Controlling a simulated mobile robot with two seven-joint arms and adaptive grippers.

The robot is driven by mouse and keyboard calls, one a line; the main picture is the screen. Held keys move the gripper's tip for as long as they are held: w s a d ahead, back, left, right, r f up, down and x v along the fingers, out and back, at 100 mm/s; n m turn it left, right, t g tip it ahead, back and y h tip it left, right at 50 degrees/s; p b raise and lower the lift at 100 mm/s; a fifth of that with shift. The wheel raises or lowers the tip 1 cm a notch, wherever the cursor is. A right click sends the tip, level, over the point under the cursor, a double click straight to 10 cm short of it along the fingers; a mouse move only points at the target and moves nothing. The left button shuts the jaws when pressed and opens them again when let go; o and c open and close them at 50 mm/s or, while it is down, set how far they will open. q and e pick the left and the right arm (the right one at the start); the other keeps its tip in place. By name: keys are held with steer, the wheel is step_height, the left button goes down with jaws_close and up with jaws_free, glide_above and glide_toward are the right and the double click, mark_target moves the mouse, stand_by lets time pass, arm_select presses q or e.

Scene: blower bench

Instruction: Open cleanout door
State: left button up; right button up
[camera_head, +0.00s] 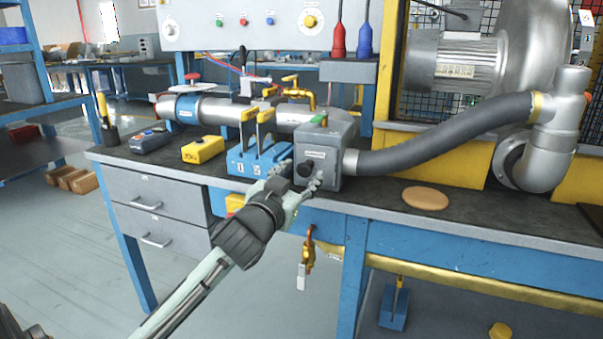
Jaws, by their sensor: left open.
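A grey box (341,137) stands on the bench near its front edge, with a small label and a dark round knob (305,168) on its front face. This face looks like the cleanout door; it appears closed, though my gripper hides its lower part. My left gripper (306,177) is open in front of this face. Its two fingers appear on either side of the knob. I cannot tell whether they touch it. My right gripper is not in view.
A grey hose (445,137) runs from the box to the blower (550,140) at right. A blue block (248,162) with yellow levers stands just left of the box. A yellow box (202,150) and a tan disc (425,198) lie on the bench.

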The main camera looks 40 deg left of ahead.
arm_select(q)
steer(key=shift+w, duration=0.35)
jaws_close()
